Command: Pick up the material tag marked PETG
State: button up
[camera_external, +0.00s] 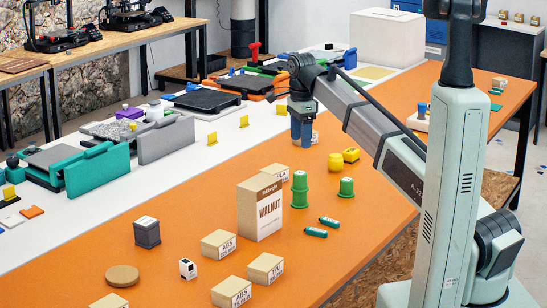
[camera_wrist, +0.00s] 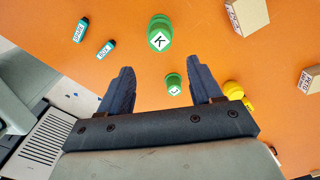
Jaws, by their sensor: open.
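Two small teal tags lie on the orange table in the external view, a front one (camera_external: 315,232) and a back one (camera_external: 329,222). In the wrist view, two small dark teal pieces with white labels, one at the upper left (camera_wrist: 81,30) and one below it (camera_wrist: 105,49), look like these tags. Their lettering is too small to read surely, so I cannot tell which is marked PETG. My gripper (camera_external: 301,130) points down above the table, behind the green cups and apart from the tags. In the wrist view its fingers (camera_wrist: 160,68) are spread with nothing gripped between them.
Yellow pieces (camera_external: 351,155) lie near my gripper. Labelled cream boxes (camera_external: 218,243) (camera_external: 265,267) are toward the front. The table right of the tags is clear.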

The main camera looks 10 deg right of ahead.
jog(key=shift+c, duration=1.4)
jog(key=shift+d, duration=0.1)
jog(key=w+d+f+m, duration=0.1)
jog(key=w+d+f, duration=0.15)
jog(key=d, duration=0.95)
jog(key=w+d+f+m, duration=0.1)
jog(key=w+d+m, duration=0.15)
jog(key=d, duration=1.05)
jog(key=w+d+f+m, duration=0.1)
jog(key=w+d, duration=0.2)
jog(key=d, duration=0.9)
jog(key=f+n, duration=0.3)
jog(key=n, duration=0.1)
jog(key=w+f+n, duration=0.1)
jog(key=f+n, duration=0.2)
jog(key=n, duration=0.1)
jog(key=w+f+n, duration=0.1)
jog(key=f+n, duration=0.2)
jog(key=n, duration=0.1)
jog(key=shift+d+n, duration=0.2)
jog(key=shift+n, duration=0.05)
jog(key=shift+d+f, duration=0.2)
jog(key=shift+f, duration=1.15)
jog(key=shift+d+f, duration=0.15)
jog(key=shift+f, duration=1.2)
